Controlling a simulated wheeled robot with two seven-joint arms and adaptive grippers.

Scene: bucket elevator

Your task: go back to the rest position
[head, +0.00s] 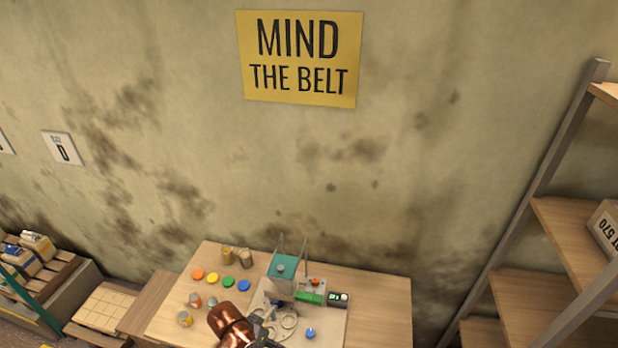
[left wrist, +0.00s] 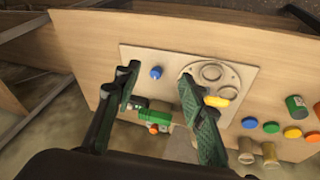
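My left gripper (left wrist: 160,78) is open in the left wrist view, with its two dark green-padded fingers apart and nothing between them. It hangs over the table, near a pale plate (left wrist: 138,57) bearing a blue knob (left wrist: 155,73) and metal rings (left wrist: 212,71). In the head view, a copper-coloured link of my arm shows at the bottom, with the gripper (head: 268,332) partly cut off by the frame edge. A teal bucket (head: 284,267) stands between upright posts behind the plate. My right gripper shows in neither view.
A green box (head: 311,298) and a small display (head: 339,298) sit beside the bucket. Coloured discs (head: 228,282), jars (head: 245,257) and cans (head: 184,318) stand on the table's left. A shelf rack (head: 570,235) rises at right. The table's right part (head: 385,310) is bare.

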